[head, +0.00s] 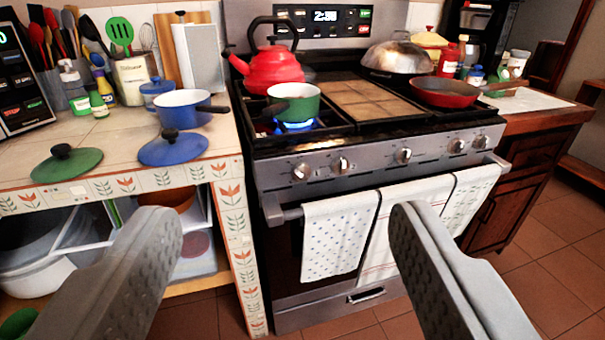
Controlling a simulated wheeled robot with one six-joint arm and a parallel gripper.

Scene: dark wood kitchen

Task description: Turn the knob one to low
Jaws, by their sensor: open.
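The stove (330,140) stands ahead with a row of silver knobs on its front panel. The leftmost knob, likely knob one, (301,172) is at the left end of the panel, and a second knob (341,165) is close beside it. Further knobs sit to the right. A blue flame (294,126) burns under the green pot (293,103) on the front left burner. My gripper (283,215) is open and empty, its two fingers wide apart in front of the stove, touching nothing. The knobs' exact settings are too small to read.
Towels (338,237) hang on the oven handle below the knobs. A red kettle (270,70) and a red pan (446,92) are on the stovetop. The tiled counter (120,130) at left holds a blue pot (186,108) and lids. Floor at lower right is clear.

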